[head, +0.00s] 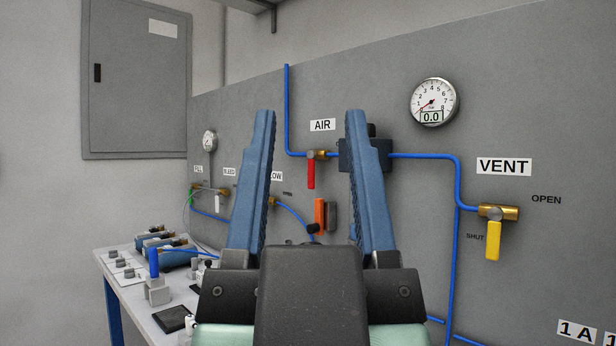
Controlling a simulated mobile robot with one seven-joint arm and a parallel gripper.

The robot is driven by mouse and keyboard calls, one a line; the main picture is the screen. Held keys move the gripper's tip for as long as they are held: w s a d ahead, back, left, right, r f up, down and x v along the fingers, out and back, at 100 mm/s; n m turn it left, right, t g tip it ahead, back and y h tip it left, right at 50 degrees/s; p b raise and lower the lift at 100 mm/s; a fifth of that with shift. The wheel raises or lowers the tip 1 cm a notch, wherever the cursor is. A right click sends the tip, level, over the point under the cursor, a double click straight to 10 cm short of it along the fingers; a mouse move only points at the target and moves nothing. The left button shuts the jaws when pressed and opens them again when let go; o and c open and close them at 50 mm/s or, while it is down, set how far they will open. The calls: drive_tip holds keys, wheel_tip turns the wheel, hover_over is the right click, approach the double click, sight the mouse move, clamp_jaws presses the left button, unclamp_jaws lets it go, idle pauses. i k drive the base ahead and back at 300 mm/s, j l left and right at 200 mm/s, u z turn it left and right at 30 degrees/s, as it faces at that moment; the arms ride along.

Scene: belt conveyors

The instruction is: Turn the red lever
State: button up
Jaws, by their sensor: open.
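The red lever (311,173) hangs straight down from a brass valve (317,154) on the blue air line, just under the AIR label (322,125) on the grey panel. My gripper (309,118) is in the foreground with its two blue fingers apart and nothing between them. In the picture the red lever shows between the fingers, a little right of the left finger. The lever looks to be beyond the fingers and apart from them. I cannot tell the exact distance.
A yellow lever (493,240) points down under the VENT label (504,166) at the right. An orange handle (319,213) sits below the red lever. A dark block (364,155) is partly behind the right finger. A bench (135,297) with fittings stands at the lower left.

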sight(311, 154)
drive_tip(key=i+j+u, duration=0.1)
drive_tip(key=i+j, duration=1.05)
drive_tip(key=j, duration=0.15)
drive_tip(key=i+l, duration=0.15)
drive_tip(key=i, duration=0.35)
drive_tip(key=j+u, duration=0.05)
